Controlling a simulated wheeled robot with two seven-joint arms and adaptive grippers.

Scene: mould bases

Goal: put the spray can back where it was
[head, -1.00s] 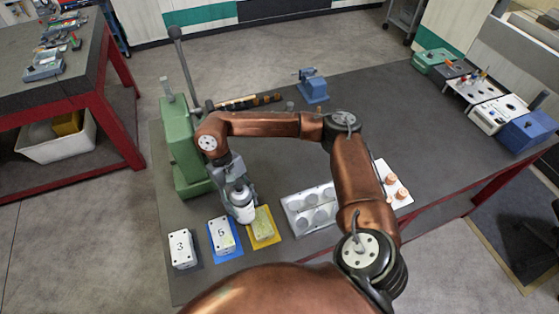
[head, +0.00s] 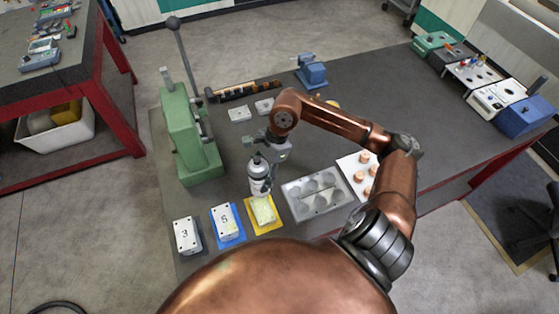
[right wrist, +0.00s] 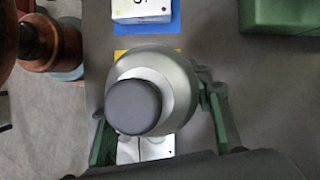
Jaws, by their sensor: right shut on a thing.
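The spray can (head: 259,177), silvery white with a dark cap, is held upright in my right gripper (head: 266,158). In the head view its lower end appears just behind the pale block (head: 263,210) on the yellow mat (head: 277,221). I cannot tell whether it touches anything below. In the right wrist view the can (right wrist: 178,75) is seen from above, cap towards the camera, between the green fingers of my right gripper (right wrist: 160,112). It hides most of the yellow mat there. My left gripper is in neither view.
White blocks marked 3 (head: 186,235) and 5 or 6 (head: 226,222) stand left of the yellow mat. A clear-lidded tray (head: 318,212) is to the right. A green press (head: 186,130) stands at the left, a blue vise (head: 312,73) behind. The table's middle right is clear.

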